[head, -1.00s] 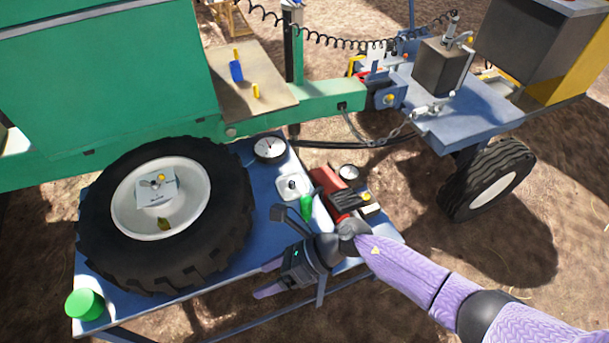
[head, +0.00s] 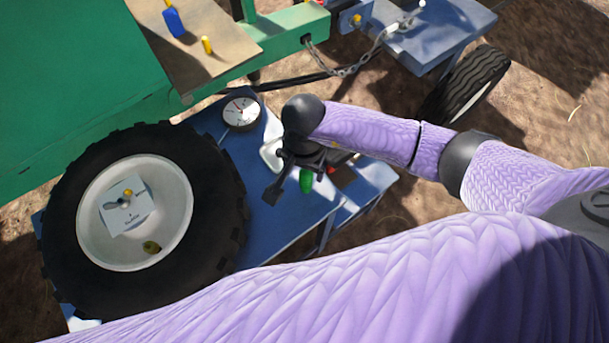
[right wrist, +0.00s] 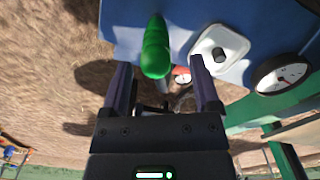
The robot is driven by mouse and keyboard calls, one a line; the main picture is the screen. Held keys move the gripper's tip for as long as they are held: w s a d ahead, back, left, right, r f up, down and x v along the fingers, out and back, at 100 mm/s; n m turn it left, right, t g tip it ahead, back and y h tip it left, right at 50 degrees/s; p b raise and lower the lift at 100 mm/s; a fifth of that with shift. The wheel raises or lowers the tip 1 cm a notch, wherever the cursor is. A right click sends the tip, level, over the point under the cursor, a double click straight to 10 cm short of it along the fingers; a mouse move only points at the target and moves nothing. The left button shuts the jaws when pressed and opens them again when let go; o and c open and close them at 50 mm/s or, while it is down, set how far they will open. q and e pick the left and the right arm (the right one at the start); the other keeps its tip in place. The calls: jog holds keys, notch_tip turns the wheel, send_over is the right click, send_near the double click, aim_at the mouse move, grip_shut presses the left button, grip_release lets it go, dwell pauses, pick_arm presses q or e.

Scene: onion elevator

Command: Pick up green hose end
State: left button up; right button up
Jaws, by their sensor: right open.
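The green hose end (head: 306,181) is a short, rounded green piece over the blue table, below my right gripper in the head view. My right gripper (head: 294,183) is open and points down at the table's right part. In the right wrist view its fingers (right wrist: 160,75) stand wide on either side of the hose end, with gaps on both sides. My left gripper is not in view.
A blue table (head: 245,160) carries a large tire (head: 65,200), a round gauge (head: 241,111) and a white tray (head: 269,152) close to my gripper. A red item (head: 342,176) is partly hidden by it. A green machine (head: 80,80) stands behind. My purple arm fills the foreground.

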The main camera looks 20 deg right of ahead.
jog(key=f, duration=0.1)
jog(key=f+b, duration=0.1)
jog(key=f, duration=0.2)
jog(key=shift+s, duration=0.25)
jog(key=shift+f, duration=0.15)
jog(key=shift+c, duration=0.3)
grip_shut()
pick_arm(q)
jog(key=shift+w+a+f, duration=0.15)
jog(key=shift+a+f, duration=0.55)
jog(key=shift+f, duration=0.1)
pick_arm(e)
notch_tip(320, 180, up, 10)
jog(key=p, duration=0.3)
jog(key=shift+w+d+f, duration=0.1)
jog(key=shift+f, duration=0.15)
jog(key=shift+r+p, duration=0.35)
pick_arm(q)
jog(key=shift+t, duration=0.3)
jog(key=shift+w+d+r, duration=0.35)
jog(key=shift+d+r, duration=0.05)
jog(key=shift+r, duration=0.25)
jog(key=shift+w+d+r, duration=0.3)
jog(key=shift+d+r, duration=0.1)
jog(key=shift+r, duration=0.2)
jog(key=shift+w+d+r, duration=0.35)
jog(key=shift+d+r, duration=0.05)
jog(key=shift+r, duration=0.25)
pick_arm(e)
jog(key=shift+r, duration=0.1)
